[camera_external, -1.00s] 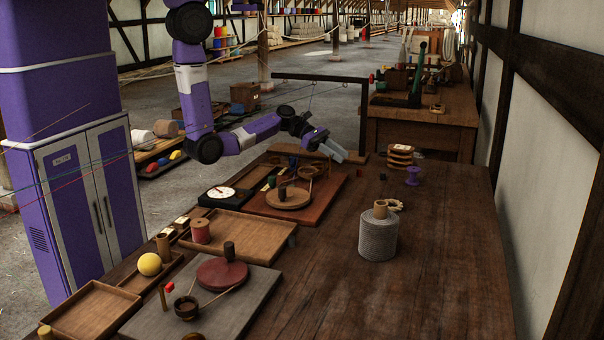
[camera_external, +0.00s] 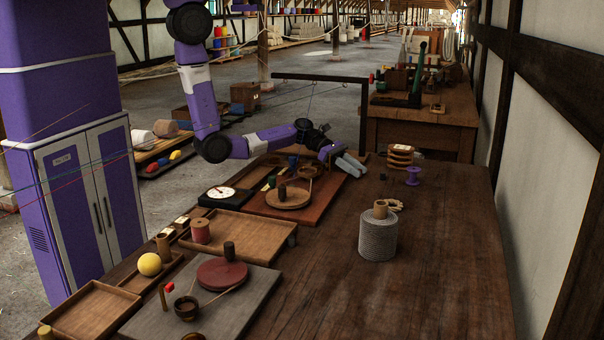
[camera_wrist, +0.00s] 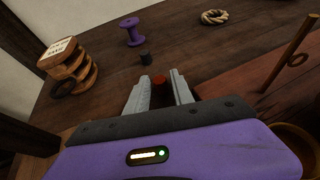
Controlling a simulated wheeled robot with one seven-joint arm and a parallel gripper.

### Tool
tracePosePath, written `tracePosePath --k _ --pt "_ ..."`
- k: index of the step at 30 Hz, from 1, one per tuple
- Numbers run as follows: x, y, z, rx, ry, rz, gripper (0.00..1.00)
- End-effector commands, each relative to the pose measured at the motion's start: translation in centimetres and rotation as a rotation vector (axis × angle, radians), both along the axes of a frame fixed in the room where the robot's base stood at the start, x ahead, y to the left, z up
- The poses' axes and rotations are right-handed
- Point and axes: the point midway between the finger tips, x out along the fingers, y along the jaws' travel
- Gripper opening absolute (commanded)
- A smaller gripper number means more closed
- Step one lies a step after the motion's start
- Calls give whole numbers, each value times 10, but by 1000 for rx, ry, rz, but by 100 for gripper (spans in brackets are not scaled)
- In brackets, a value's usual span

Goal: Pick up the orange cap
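A small orange-red round piece, which looks like the orange cap (camera_wrist: 159,79), shows in the wrist view between the tips of my gripper (camera_wrist: 161,92). The fingers are apart, with a gap on both sides of the cap. The wrist view does not show clearly how far below the fingertips it lies. In the external view my gripper (camera_external: 350,164) is low over the far part of the table, pointing right, and I cannot make out the cap there.
A small dark cylinder (camera_wrist: 145,58) stands just beyond the fingertips. A purple spool (camera_wrist: 132,32), a rope ring (camera_wrist: 214,17) and a wooden stack (camera_wrist: 70,65) are nearby. A rope-wound cylinder (camera_external: 378,236) stands nearer the camera. The table's right front is clear.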

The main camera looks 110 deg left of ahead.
Motion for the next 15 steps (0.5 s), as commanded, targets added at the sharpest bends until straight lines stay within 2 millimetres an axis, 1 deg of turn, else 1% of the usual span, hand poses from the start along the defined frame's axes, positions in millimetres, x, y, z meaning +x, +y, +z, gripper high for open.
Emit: tracePosePath --k 2,5,6,7,15 --pt "0 0 0 0 0 0 29" --pt "0 0 0 0 0 0 11" --pt "0 0 0 0 0 0 3" --pt "0 0 0 0 0 0 0" --pt "0 0 0 0 0 0 0"
